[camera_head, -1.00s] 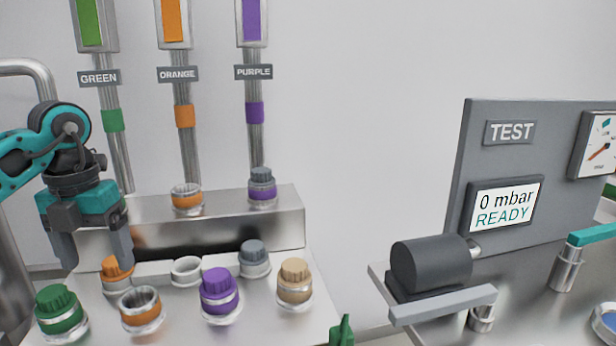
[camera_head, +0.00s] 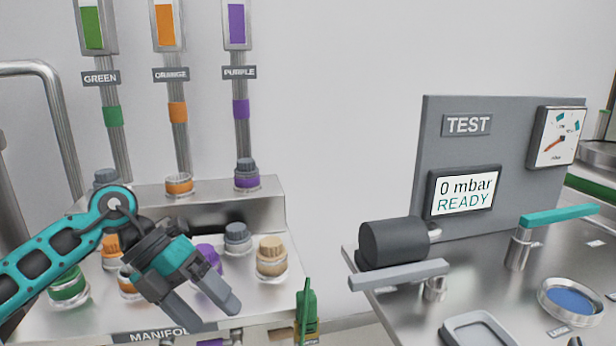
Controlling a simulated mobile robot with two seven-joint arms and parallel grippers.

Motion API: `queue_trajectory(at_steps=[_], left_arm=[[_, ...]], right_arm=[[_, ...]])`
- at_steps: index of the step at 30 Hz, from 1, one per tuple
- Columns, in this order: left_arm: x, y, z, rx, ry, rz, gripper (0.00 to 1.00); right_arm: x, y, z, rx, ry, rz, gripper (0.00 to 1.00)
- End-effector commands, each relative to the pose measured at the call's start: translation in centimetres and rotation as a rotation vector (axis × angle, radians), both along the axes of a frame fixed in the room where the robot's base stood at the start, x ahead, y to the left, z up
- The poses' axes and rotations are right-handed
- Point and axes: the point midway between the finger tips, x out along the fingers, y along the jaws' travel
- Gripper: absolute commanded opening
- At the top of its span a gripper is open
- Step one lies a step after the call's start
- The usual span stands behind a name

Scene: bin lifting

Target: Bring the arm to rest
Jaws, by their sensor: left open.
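My left arm comes in from the left, and its left gripper (camera_head: 208,312) hangs tilted over the front part of the manifold bench (camera_head: 262,300). Its two grey fingers are apart, with nothing seen between them. It covers part of the purple-capped jar (camera_head: 208,257) and an orange jar (camera_head: 127,286). A green jar (camera_head: 69,290) is partly behind the arm. The tan-capped jar (camera_head: 272,257) and a grey-capped jar (camera_head: 238,238) stand to the right of the wrist. My right gripper is not in view.
On the raised shelf stand an orange ring jar (camera_head: 179,186) and a grey-capped purple jar (camera_head: 247,174). At right, a steel table holds a TEST panel (camera_head: 462,160) reading 0 mbar READY, a dark cylinder device (camera_head: 393,244) and a teal lever (camera_head: 560,216). A green object (camera_head: 306,306) stands between benches.

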Motion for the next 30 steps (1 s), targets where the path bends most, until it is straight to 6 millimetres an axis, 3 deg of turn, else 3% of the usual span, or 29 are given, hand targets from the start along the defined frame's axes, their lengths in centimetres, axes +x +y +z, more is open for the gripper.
queue_trajectory(at_steps=[1,3,6,9,12,17,20,22,26,30], left_arm=[[-1.1,-2.7,-0.7,-0.126,0.03,-0.013,0.85],[-2.2,-6.1,-0.7,-0.321,0.064,-0.003,0.85],[-3.5,-9.7,0.1,-0.598,0.125,0.065,0.85],[-3.8,-11.8,1.2,-0.855,0.199,0.194,0.85],[-3.3,-12.2,1.8,-1.08,0.279,0.379,0.85],[-1.6,-9.9,0.0,-1.344,0.429,0.779,0.85],[-1.1,-7.3,-3.3,-1.434,0.531,1.079,0.85],[-1.4,-5.3,-6.6,-1.456,0.611,1.305,0.85],[-4.2,-1.5,-13.9,-1.408,0.765,1.734,0.85],[-9.2,1.1,-20.7,-1.267,0.916,2.103,0.85]], right_arm=[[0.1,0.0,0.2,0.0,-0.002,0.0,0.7],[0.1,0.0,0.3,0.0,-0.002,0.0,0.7],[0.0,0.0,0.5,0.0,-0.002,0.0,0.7],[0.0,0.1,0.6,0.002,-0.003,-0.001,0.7],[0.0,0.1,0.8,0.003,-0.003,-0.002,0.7],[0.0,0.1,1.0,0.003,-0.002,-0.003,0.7],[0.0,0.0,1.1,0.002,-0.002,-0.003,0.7],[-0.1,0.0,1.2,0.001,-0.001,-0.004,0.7],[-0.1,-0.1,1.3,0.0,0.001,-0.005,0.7],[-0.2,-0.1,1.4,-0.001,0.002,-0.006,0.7]])
